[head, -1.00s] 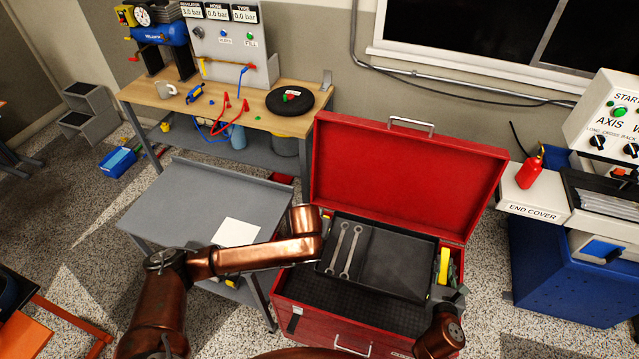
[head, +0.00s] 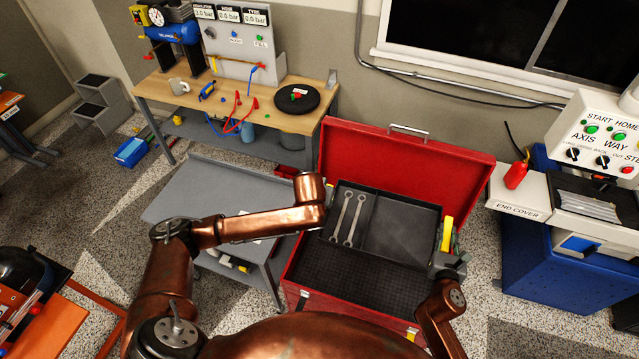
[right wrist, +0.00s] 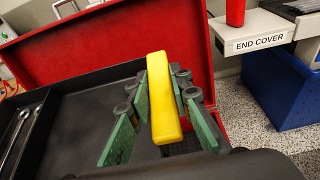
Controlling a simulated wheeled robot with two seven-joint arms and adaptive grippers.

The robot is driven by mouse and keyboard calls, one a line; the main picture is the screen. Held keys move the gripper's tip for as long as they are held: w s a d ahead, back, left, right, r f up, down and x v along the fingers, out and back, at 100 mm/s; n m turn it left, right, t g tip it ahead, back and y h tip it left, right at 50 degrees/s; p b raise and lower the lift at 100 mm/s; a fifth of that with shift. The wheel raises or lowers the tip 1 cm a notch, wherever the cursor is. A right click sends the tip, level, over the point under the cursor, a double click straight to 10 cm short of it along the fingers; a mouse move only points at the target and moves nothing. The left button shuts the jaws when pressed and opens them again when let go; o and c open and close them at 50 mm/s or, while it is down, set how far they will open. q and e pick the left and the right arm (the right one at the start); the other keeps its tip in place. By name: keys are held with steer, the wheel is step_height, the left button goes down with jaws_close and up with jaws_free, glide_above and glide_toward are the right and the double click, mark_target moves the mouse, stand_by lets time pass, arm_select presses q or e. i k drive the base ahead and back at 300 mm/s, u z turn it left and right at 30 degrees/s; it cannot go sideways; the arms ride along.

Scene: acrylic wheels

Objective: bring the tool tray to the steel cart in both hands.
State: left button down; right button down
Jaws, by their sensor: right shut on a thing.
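The tool tray (head: 397,237) is black, with two wrenches (head: 350,218) in its left compartment and a bare right one. It sits at the back of the open red toolbox (head: 300,265); I cannot tell whether it rests there or is raised. My right gripper (head: 446,240) is shut on the tray's yellow right handle, seen upright between green finger pads in the right wrist view (right wrist: 163,100). My left arm reaches the tray's left end; its gripper is mostly hidden behind my wrist. The steel cart (head: 205,190) stands left of the toolbox, partly behind my left arm.
The toolbox lid (head: 400,165) stands open behind the tray. A wooden workbench (head: 220,90) with hoses and gauges is behind the cart. A blue machine (head: 560,260) with a red bottle (head: 516,172) stands at the right. An orange table (head: 45,320) is at lower left.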

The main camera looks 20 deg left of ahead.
mark_target(222, 202)
steer(key=u, duration=2.95)
steer(key=i, duration=2.35)
steer(key=z, duration=1.6)
